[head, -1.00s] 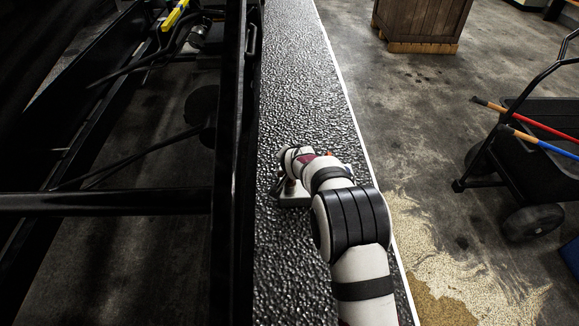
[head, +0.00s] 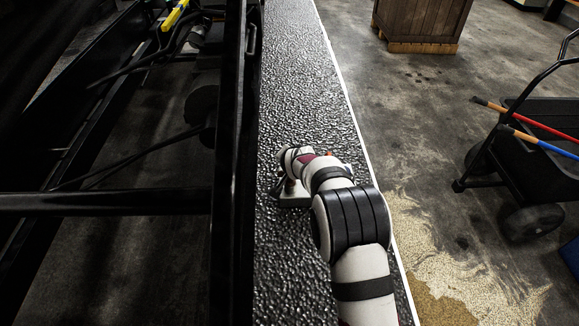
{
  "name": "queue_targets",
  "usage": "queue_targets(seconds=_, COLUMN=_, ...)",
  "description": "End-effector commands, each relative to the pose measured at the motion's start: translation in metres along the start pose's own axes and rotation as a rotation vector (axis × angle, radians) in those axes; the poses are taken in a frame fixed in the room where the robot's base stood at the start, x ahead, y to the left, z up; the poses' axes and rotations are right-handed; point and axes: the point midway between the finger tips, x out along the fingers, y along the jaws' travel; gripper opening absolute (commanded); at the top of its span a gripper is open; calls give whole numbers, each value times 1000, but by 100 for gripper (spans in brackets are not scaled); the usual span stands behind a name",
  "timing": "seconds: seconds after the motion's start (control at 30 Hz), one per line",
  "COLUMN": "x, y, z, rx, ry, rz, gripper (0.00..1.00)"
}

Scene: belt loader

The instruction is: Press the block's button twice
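A small grey block (head: 293,202) sits on the rough black strip, just below the end of my arm in the head view. Its button cannot be made out; my wrist covers much of the block. My gripper (head: 290,187) points down at the block's top, mostly hidden behind my wrist. I cannot tell whether it touches the block, or whether its fingers are open or shut.
A black metal frame (head: 232,180) runs along the left, close beside the block. A black cart (head: 535,150) with coloured handles stands at the right. A wooden crate (head: 422,20) is at the back. The strip (head: 300,70) beyond the block is clear.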

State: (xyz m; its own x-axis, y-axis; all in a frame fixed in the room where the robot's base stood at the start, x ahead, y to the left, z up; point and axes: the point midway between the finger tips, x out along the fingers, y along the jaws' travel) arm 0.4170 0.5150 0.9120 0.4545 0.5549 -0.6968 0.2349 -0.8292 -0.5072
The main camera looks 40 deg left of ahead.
Motion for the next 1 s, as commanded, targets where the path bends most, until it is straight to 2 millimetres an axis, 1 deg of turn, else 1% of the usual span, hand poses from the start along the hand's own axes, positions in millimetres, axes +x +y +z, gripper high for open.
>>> queue_targets(seconds=0.47, x=0, y=0, z=0, rx=0, ry=0, rz=0, gripper=0)
queue_targets(seconds=0.7, x=6, y=4, z=4, rx=0, ry=0, rz=0, gripper=0)
queue_targets(seconds=1.0, x=6, y=4, z=4, rx=0, ry=0, rz=0, gripper=0)
